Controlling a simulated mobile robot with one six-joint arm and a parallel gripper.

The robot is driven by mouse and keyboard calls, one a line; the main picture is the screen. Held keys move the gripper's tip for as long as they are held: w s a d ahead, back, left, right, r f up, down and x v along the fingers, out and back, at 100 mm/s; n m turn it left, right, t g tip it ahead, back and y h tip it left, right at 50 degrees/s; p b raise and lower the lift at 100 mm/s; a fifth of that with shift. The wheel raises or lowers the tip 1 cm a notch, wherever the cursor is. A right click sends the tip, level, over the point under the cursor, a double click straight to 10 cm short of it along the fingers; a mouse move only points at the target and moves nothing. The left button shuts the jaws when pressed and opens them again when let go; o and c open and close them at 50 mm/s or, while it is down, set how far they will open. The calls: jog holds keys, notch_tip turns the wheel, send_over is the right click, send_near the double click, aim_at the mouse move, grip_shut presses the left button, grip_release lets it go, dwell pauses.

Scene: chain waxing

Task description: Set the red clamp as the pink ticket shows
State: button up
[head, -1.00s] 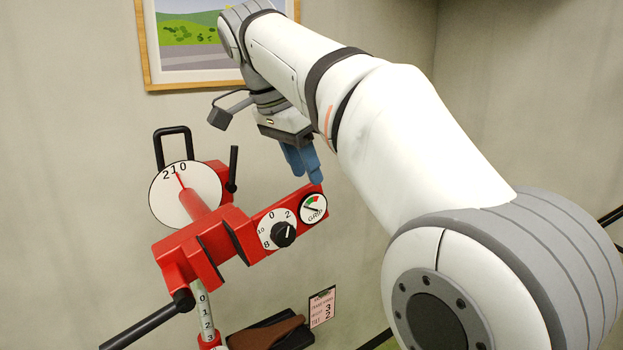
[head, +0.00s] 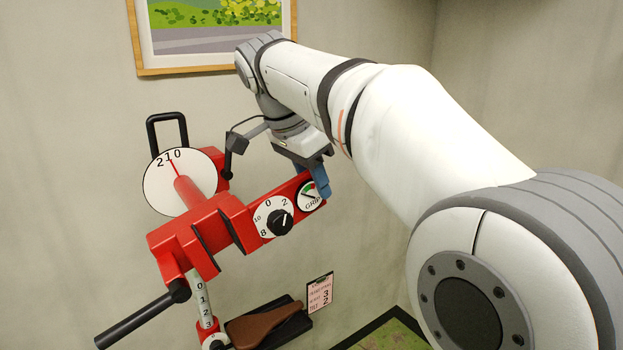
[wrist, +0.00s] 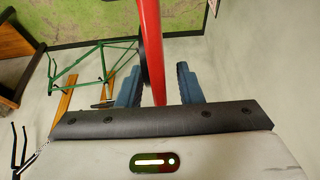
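The red clamp (head: 203,243) stands at centre left in the head view on a post with a number scale (head: 201,299). Its white dial (head: 180,181) reads 2, 1, 0, with the red pointer near the 1. A black knob (head: 280,222) sits on a numbered face, beside a round GRIP gauge (head: 311,195). The pink ticket (head: 320,294) hangs low on a clipboard; I make out 3 above 2, the rest is small. My gripper (wrist: 158,82) is open, blue fingers apart either side of a red bar (wrist: 149,35). In the head view the gauge partly hides the fingers (head: 324,181).
A black handle (head: 142,317) sticks out from the clamp's lower left. A brown saddle (head: 266,325) lies on a dark shelf below. A framed picture (head: 145,71) hangs behind. The wrist view shows a green bike frame (wrist: 92,66) left of the fingers.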

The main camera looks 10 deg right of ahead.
grip_shut()
dwell(0.4)
